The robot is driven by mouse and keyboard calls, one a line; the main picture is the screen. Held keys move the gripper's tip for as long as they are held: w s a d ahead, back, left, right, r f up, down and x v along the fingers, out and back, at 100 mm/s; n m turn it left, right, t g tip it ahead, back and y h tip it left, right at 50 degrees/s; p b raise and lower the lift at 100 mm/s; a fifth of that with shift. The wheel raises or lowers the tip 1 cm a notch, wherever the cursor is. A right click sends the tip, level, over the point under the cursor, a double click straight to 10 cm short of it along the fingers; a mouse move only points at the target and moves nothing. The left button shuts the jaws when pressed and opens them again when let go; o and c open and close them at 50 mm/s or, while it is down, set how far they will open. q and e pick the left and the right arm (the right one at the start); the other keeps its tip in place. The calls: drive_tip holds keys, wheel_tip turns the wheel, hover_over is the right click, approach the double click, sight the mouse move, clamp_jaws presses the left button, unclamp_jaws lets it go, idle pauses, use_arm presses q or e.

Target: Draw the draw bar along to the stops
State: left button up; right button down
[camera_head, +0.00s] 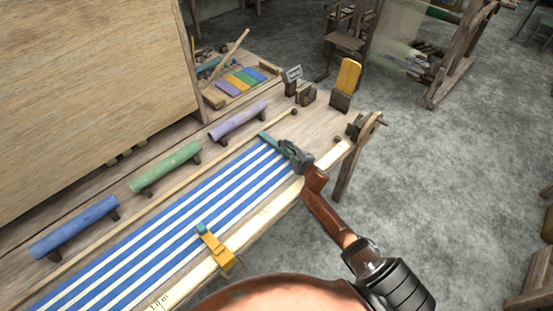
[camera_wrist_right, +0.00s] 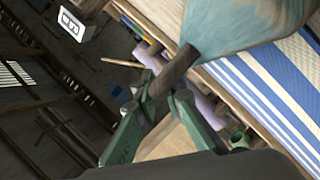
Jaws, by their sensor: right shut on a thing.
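The draw bar (camera_head: 267,139) is a teal bar across the far end of the blue-and-white striped cloth (camera_head: 170,232). My right gripper (camera_head: 291,152) is at the bar's near end. In the right wrist view, its green fingers (camera_wrist_right: 160,108) are shut on a dark wooden handle (camera_wrist_right: 176,72), which meets the teal bar (camera_wrist_right: 222,25). Two small dark knobs, seemingly the stops, stand beyond the bar: one at the far side (camera_head: 294,112), one at the near side (camera_head: 337,140). Bare wood lies between them and the bar. My left gripper is not in view.
A pale measuring strip (camera_head: 262,213) runs along the table's near edge, with a yellow clamp-like piece (camera_head: 214,247) across it. Blue, green and purple rolls (camera_head: 165,168) line the far side. A yellow-backed block (camera_head: 346,78) and a small sign (camera_head: 292,73) stand at the end.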

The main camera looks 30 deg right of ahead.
drive_tip(key=w+d+b, duration=0.1)
drive_tip(key=d, duration=0.3)
drive_tip(key=w+d+b, duration=0.1)
drive_tip(key=d+b, duration=0.1)
drive_tip(key=d, duration=0.2)
drive_tip(key=d+b, duration=0.2)
drive_tip(key=d, duration=0.2)
drive_tip(key=shift+w+d+f, duration=0.1)
drive_tip(key=shift+w+f, duration=0.25)
drive_tip(key=shift+w, duration=0.05)
drive_tip(key=d+b, duration=0.2)
drive_tip(key=w+d+b, duration=0.1)
drive_tip(key=d, duration=0.2)
drive_tip(key=w+d+b, duration=0.1)
drive_tip(key=d+b, duration=0.1)
drive_tip(key=shift+d+r+b, duration=0.1)
drive_tip(key=shift+d+b, duration=0.25)
drive_tip(key=shift+d, duration=0.05)
drive_tip(key=shift+w+d+r+b, duration=0.2)
drive_tip(key=shift+d+b, duration=0.2)
drive_tip(key=shift+d, duration=0.15)
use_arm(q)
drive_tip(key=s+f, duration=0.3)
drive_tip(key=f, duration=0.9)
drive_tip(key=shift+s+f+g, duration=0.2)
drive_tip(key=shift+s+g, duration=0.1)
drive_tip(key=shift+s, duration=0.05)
use_arm(e)
drive_tip(key=shift+d+r, duration=0.3)
